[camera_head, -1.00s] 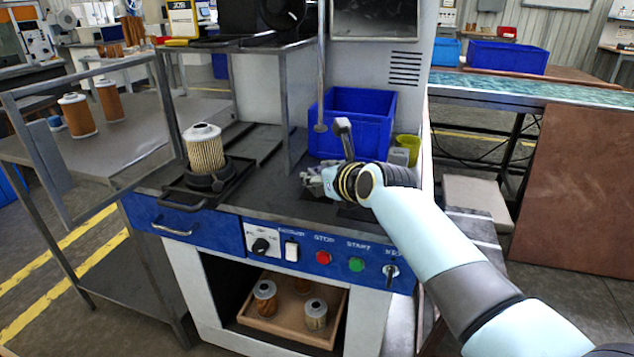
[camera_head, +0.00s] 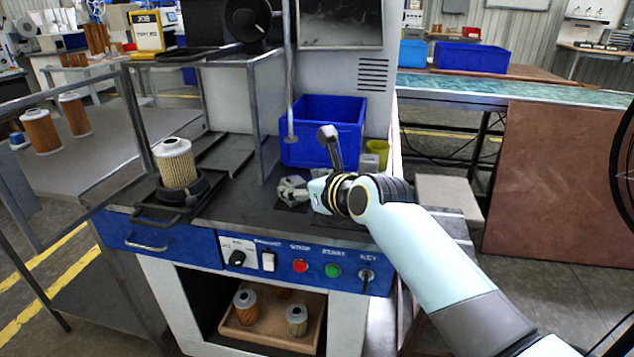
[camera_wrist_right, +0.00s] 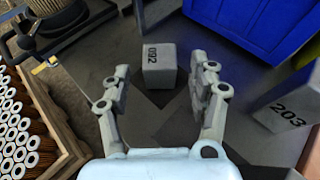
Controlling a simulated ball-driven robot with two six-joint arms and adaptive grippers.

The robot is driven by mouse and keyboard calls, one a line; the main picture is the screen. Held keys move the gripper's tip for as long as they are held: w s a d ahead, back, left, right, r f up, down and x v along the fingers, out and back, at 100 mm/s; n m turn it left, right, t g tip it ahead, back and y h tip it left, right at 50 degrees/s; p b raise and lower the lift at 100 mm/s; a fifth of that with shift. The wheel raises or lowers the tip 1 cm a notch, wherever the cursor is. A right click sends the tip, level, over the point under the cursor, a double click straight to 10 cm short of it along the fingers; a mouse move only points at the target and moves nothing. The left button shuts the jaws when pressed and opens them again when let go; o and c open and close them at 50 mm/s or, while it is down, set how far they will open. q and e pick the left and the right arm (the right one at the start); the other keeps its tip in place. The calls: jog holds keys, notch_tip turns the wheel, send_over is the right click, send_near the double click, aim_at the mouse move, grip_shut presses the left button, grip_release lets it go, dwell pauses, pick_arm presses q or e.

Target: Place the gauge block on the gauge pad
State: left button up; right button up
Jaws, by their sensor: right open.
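A small grey block marked with digits that look like 092 (camera_wrist_right: 158,66) stands on the dark bench top in the right wrist view. A second grey block marked 203 (camera_wrist_right: 284,108) stands at the right there, and also shows in the head view (camera_head: 369,162). My right gripper (camera_head: 283,190) is low over the bench front; in the wrist view its spread fingers (camera_wrist_right: 160,84) are empty, with the 092 block just beyond them, apart. Dark flat patches (camera_wrist_right: 172,102) lie on the bench near that block; I cannot tell which is the gauge pad. My left gripper is out of view.
A blue bin (camera_head: 347,143) stands behind the gripper, with a yellow-green cup (camera_head: 379,149) beside it. A filter cartridge (camera_head: 175,163) stands on a black holder at the left. A wooden tray of cartridges (camera_head: 270,335) is in the shelf below. A metal post rises near the bin.

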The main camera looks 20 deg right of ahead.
jog(key=p+v, duration=0.1)
jog(key=v, duration=0.6)
